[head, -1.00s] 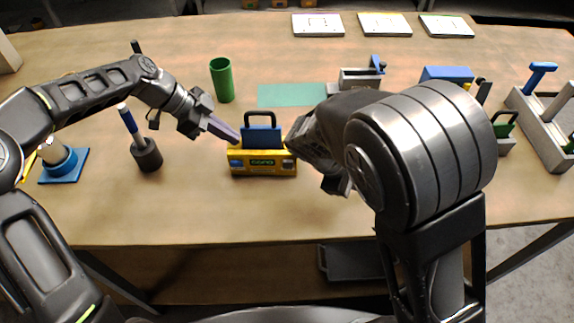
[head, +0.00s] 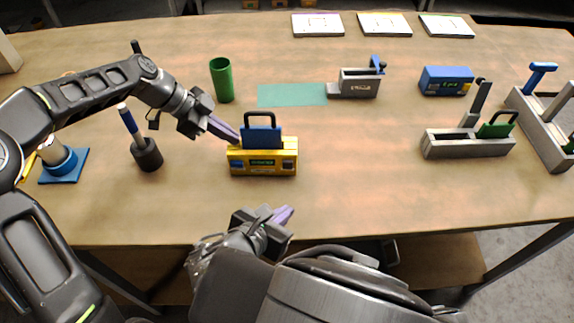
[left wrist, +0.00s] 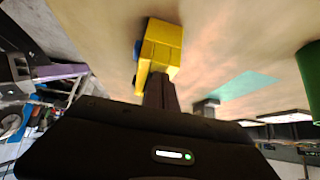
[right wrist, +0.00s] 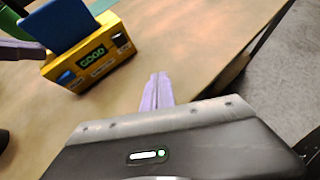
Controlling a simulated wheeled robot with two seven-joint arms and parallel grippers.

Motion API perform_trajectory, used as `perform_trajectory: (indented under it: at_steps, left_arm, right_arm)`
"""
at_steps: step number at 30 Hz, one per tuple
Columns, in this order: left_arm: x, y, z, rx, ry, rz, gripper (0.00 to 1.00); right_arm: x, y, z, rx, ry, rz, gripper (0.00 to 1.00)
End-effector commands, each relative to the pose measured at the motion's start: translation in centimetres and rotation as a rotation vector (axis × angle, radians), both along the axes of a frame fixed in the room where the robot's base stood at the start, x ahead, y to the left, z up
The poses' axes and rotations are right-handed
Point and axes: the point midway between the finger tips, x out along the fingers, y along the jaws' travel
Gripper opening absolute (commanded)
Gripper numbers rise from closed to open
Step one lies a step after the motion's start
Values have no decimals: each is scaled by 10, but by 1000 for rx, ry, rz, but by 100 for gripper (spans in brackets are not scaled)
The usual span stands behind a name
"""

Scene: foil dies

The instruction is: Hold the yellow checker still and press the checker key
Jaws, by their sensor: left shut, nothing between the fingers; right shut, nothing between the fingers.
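The yellow checker (head: 235,168) stands upright mid-table, with a blue plate with a dark handle (head: 262,134) standing in its top. Its front has a blue patch at the left and a dark one at the right. Its small screen (right wrist: 93,57) reads GOOD in the right wrist view. My left gripper (head: 236,137) is shut, its purple tips at the checker's upper left end; I cannot tell whether they touch. The checker also shows in the left wrist view (left wrist: 165,45). My right gripper (head: 284,214) is shut and empty, in front of the checker and apart from it.
A green cup (head: 222,80) and teal mat (head: 291,95) lie behind the checker. A dark cup with a blue-tipped tool (head: 147,155) stands left. Table right of the checker is clear.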

Motion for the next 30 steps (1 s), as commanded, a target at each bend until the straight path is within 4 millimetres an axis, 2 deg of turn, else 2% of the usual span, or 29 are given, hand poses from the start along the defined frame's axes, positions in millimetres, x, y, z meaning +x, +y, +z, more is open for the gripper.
perform_trajectory:
  at_steps: [8, 21, 30]
  left_arm:
    - [1, 2, -2, 4, 0, 3, 0]
    - [1, 2, -2, 4, 0, 3, 0]
    - [1, 2, -2, 4, 0, 3, 0]
  right_arm:
    - [20, -2, 0, 0, -2, -3, 0]
    - [76, -6, 0, 2, 0, -4, 0]
    - [87, -6, 0, 1, -1, -2, 0]
